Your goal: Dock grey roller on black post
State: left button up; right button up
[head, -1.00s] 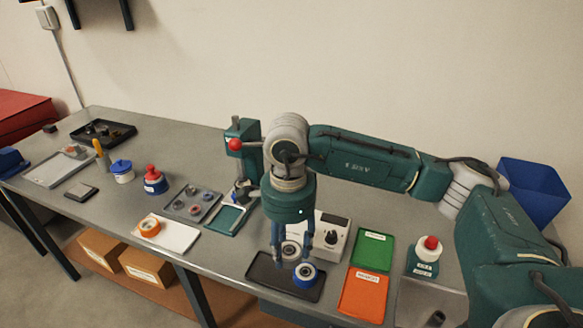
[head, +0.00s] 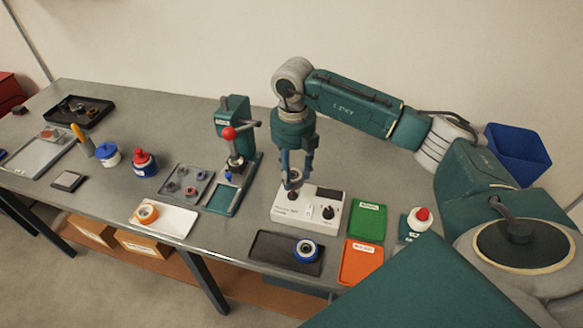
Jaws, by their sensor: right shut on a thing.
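My right gripper (head: 296,178) is shut on the grey roller (head: 294,181), which shows small and partly hidden between the fingertips. It holds the roller over the left part of the white box (head: 285,214). The black post (head: 292,194) shows on the box's top just under the roller. I cannot tell whether roller and post touch. My left gripper is out of view.
A black tray (head: 270,250) with a blue roller (head: 307,249) lies in front of the box. A green tray (head: 368,221) and an orange tray (head: 360,262) lie to the right. A green press (head: 233,130) with a red knob stands behind left.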

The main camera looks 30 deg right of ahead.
aim_at(292, 186)
jog(key=shift+f+b, duration=1.35)
jog(key=shift+f, duration=1)
jog(key=shift+f+b, duration=0.55)
jog(key=shift+f, duration=0.05)
jog(key=o, duration=0.9)
jog(key=shift+o, duration=0.2)
